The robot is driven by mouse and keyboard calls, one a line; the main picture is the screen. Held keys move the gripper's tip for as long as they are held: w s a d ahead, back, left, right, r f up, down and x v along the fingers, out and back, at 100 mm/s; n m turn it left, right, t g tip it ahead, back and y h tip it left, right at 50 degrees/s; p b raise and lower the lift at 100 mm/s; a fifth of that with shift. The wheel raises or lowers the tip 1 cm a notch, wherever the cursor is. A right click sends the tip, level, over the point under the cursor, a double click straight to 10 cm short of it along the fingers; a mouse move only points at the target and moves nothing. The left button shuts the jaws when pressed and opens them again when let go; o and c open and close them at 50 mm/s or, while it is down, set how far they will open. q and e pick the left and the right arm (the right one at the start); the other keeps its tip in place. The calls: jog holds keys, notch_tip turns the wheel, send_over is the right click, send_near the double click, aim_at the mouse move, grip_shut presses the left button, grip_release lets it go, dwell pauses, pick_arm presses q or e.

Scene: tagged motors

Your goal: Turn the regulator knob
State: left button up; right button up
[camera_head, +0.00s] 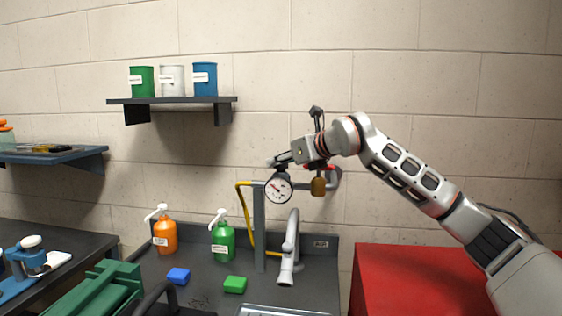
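The regulator has a round white-faced gauge (278,188) on a grey post behind the sink. A brass part (318,187) hangs to the right of the gauge, with a bit of red above it. My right gripper (277,162) reaches in from the right and points left, just above the gauge. Its fingers overlap the top of the regulator, so I cannot tell whether they touch it or how far they are apart. I cannot clearly make out the knob, which may be hidden by the gripper. My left gripper is not in view.
A silver faucet (290,246) stands below the regulator, with a yellow hose (247,228) to its left. Orange (165,235) and green (223,241) pump bottles stand on the dark counter. A red cabinet (430,282) is at right. A shelf (172,101) holds three canisters.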

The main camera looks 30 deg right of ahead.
jog(key=c, duration=0.4)
jog(key=shift+o, duration=0.2)
jog(key=shift+m+h, duration=0.8)
jog(key=shift+h, duration=0.1)
jog(key=o, duration=1.1)
